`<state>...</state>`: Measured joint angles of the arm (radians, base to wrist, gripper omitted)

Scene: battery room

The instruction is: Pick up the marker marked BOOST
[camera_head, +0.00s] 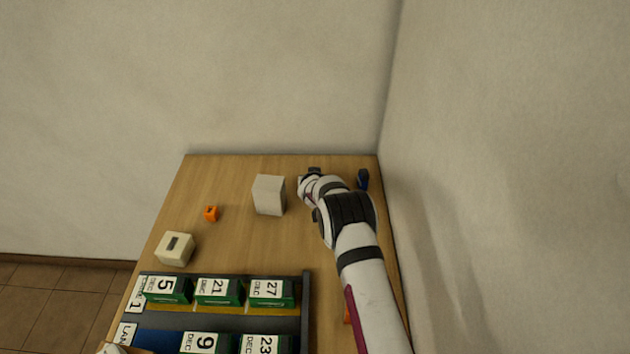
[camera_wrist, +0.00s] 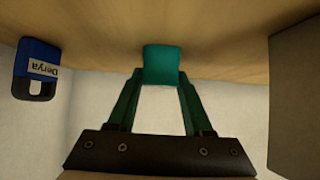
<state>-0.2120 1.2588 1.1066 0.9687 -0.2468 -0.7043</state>
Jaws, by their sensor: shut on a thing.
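My gripper (camera_head: 312,176) is at the back of the wooden table, between a pale block and a blue padlock. In the wrist view, its two fingers (camera_wrist: 162,82) are shut on a small teal-green piece (camera_wrist: 163,64). No lettering shows on that piece, so I cannot read BOOST on it. It is seen against the table top, and I cannot tell whether it touches the wood. In the head view, my wrist and gripper hide most of this spot. No marking BOOST is readable in either view.
The pale block (camera_head: 269,195) stands left of my gripper; the padlock (camera_wrist: 37,68), labelled Derya, lies to its right. A small orange piece (camera_head: 211,213), a cream slotted box (camera_head: 175,249) and a rack (camera_head: 307,310) of dated green batteries occupy the left and front. A wall bounds the right.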

